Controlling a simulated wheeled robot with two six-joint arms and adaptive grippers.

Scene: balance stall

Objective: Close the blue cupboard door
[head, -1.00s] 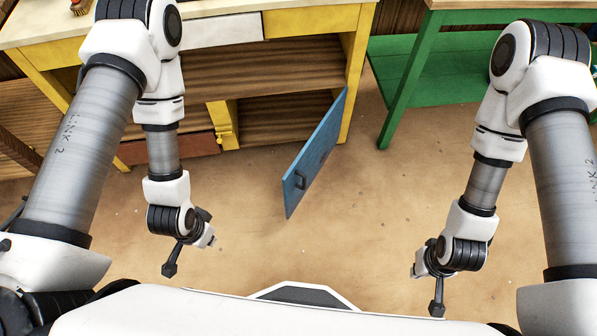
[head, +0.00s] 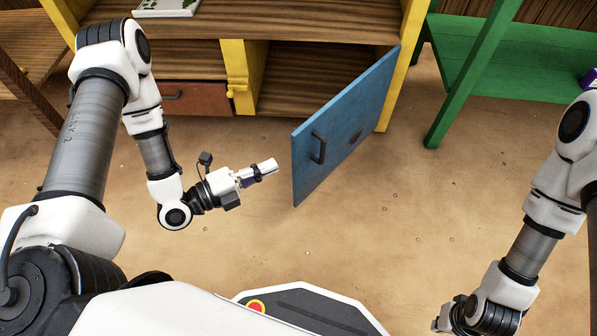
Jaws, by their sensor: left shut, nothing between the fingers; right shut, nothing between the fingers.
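The blue cupboard door (head: 345,125) stands open, hinged at its right edge on the yellow cupboard (head: 398,85) and swung out toward me. A dark handle (head: 318,147) is on its left part. The compartment (head: 310,80) behind it is open to view. My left gripper (head: 272,168) is shut and empty, just left of the door's free edge, pointing at it with a small gap. My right gripper (head: 440,325) is low at the right, by the bottom edge, far from the door; its fingers are mostly hidden.
A red-brown drawer (head: 185,97) sits left of the open compartment, with a yellow post (head: 237,75) between them. A green table (head: 475,75) stands at the right. The floor (head: 400,200) in front of the door is clear.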

